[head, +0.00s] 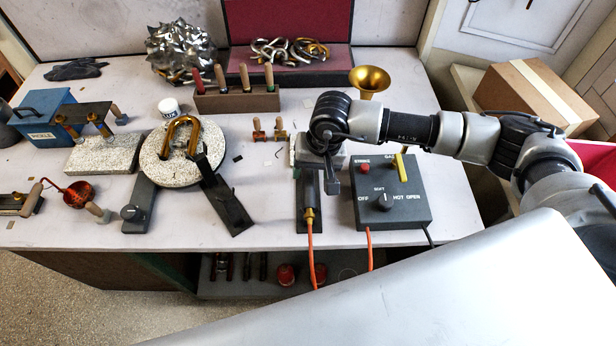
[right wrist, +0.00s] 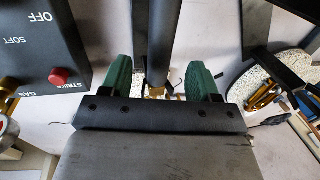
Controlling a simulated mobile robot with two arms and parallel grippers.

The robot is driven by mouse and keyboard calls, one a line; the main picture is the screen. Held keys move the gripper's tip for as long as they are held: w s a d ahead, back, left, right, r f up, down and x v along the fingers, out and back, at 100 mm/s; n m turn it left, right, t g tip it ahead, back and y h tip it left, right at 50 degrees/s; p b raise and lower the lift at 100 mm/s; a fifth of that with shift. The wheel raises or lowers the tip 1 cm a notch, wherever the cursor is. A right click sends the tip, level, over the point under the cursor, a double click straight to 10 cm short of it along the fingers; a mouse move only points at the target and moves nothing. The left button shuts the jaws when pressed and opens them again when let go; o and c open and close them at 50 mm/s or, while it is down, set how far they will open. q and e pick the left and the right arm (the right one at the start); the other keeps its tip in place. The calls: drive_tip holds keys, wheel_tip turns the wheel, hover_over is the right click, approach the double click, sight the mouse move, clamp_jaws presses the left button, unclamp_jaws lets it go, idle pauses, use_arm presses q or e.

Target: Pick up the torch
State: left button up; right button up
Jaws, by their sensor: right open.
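The torch (head: 309,214) lies on a dark flat stand at the front of the bench, left of the control box. Its brass end and orange hose show in the head view; its upper part is partly hidden by my right arm. My right gripper (head: 330,178) points down over the torch area. In the right wrist view its green-padded fingers (right wrist: 160,78) are open, with a dark cylinder, seemingly the torch handle (right wrist: 160,40), between them. I cannot tell whether the pads touch it. My left gripper is not in view.
The grey control box (head: 408,212) with a red button and dial stands close right of the torch. A round speckled plate (head: 160,172) bearing a brass bend stands to the left. A brass bell (head: 369,82) stands behind. Orange hoses hang over the front edge.

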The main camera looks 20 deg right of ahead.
sight(309, 180)
drive_tip(key=f+p, duration=0.2)
drive_tip(key=f, duration=0.1)
drive_tip(key=shift+a+f, duration=0.3)
drive_tip(key=shift+a, duration=0.1)
drive_tip(key=shift+a+f, duration=0.1)
drive_tip(key=shift+f, duration=0.45)
drive_tip(key=c, duration=0.9)
drive_tip(key=shift+w, duration=0.1)
drive_tip(key=shift+c, duration=0.4)
drive_tip(key=shift+r, duration=0.15)
